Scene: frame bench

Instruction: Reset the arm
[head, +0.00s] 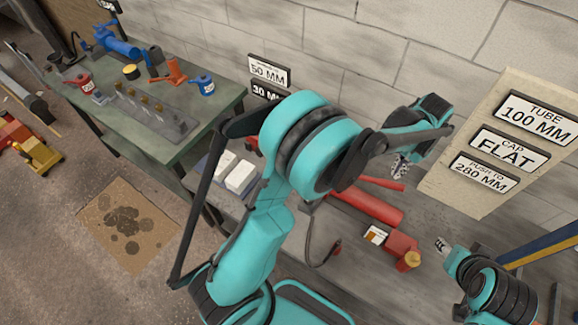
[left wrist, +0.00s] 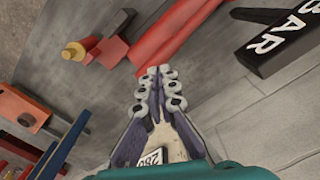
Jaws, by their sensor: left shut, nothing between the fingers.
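My left arm crosses the middle of the head view, and its gripper (head: 400,168) hangs above the bench near the wall. In the left wrist view the left gripper (left wrist: 155,78) is shut and empty, its fingertips together. A red tube (head: 368,207) lies on the bench below it; the tube also shows in the left wrist view (left wrist: 172,32), beyond the fingertips. My right gripper (head: 441,244) shows at the lower right of the head view, small and low over the bench; its jaws are too small to read.
A red part with a brass end (head: 412,261) lies on the grey bench. A board with signs (head: 470,150) stands at the right by the wall. A green table (head: 150,140) with tools stands at the left. A black block marked BAR (left wrist: 275,45) is near the left gripper.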

